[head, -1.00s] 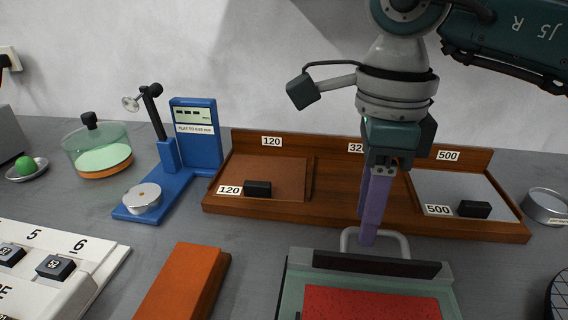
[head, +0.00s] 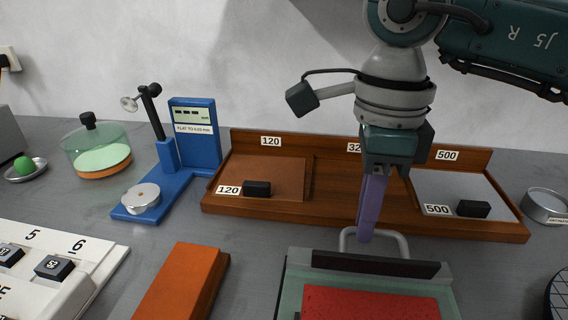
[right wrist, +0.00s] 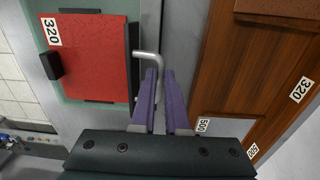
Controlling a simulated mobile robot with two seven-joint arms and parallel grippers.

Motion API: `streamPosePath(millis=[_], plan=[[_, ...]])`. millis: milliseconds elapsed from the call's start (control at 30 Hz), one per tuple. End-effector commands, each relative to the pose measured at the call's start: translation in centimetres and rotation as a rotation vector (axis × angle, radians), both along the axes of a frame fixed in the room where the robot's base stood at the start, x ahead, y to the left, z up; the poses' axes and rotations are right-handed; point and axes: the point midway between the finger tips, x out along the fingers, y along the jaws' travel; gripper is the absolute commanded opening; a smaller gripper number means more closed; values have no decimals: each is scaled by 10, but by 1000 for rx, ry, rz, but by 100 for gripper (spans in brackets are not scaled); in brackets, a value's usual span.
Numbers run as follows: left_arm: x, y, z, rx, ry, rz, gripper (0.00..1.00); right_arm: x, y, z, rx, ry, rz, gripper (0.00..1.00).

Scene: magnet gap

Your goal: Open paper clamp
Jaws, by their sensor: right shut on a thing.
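The paper clamp is a dark bar with a grey wire handle (head: 402,243) at the back edge of a green glass-like plate (head: 292,280). A red sheet (head: 370,302) marked 320 lies on the plate, its back edge near the bar (head: 375,264). My right gripper (head: 367,238) points down with its purple fingers at the left part of the handle. In the right wrist view, the fingers (right wrist: 160,100) are shut on the handle (right wrist: 148,56), which runs between their tips. My left gripper is in neither view.
A wooden rack (head: 330,218) with 120 and 500 sheets stands behind the clamp. An orange block (head: 182,285) lies left of the plate. A blue gauge (head: 195,145), a glass dish (head: 97,155) and a white numbered tray (head: 95,265) are further left. A round tin (head: 545,207) is at right.

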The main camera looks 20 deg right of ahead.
Motion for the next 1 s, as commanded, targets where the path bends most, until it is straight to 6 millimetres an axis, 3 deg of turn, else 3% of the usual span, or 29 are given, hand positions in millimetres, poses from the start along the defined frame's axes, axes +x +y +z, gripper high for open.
streamPosePath(millis=[867,900,1000], plan=[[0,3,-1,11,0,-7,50,-9,6,5,-86,-145,0,0],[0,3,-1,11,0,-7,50,-9,6,5,-86,-145,0,15],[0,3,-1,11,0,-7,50,-9,6,5,-86,-145,0,27]])
